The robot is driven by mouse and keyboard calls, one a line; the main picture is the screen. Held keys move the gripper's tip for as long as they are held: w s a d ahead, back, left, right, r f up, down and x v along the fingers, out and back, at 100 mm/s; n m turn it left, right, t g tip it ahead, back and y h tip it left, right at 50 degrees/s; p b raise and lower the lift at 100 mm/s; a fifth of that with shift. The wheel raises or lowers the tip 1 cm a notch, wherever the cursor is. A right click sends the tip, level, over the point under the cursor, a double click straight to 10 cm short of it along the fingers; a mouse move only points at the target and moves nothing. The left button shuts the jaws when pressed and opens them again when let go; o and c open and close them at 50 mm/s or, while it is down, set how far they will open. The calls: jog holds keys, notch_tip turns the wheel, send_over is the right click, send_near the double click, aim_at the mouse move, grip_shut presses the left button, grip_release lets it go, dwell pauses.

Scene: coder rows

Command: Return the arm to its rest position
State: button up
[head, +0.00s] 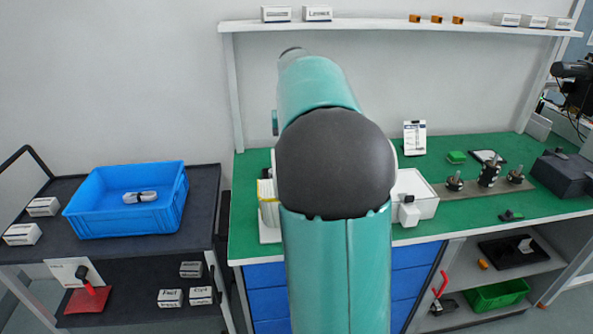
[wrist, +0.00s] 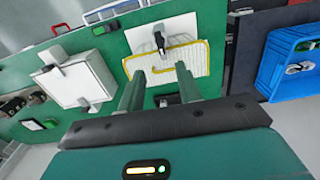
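My teal arm rises through the middle of the head view, with a large dark joint; my gripper is hidden behind it there. In the wrist view my gripper (wrist: 160,78) shows two green fingers, apart, with no object held between their tips. A small dark item shows low between the fingers, too unclear to name.
A blue bin (head: 125,205) with a pale object inside stands on the dark cart (head: 205,200) at left. The green bench (head: 455,215) carries a white box (head: 418,188) and several black-topped parts at right. A wall shelf (head: 380,25) runs above.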

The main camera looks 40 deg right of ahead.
notch_tip(320, 180, up, 2)
jog(key=shift+r, duration=0.15)
dwell(0.5)
jog(key=s+a+n+t, duration=0.2)
jog(key=s+a, duration=0.1)
jog(key=a, duration=0.7)
jog(key=s+a+n+t, duration=0.15)
jog(key=s+a, duration=0.25)
jog(key=a, duration=0.5)
jog(key=s+a+f+n+t, duration=0.2)
jog(key=s+a+f, duration=0.4)
jog(key=s+a, duration=0.3)
jog(key=a+n, duration=0.1)
jog(key=a, duration=0.2)
jog(key=shift+s+a, duration=0.15)
jog(key=shift+s, duration=0.15)
jog(key=shift+f+n, duration=0.1)
jog(key=shift+n, duration=0.15)
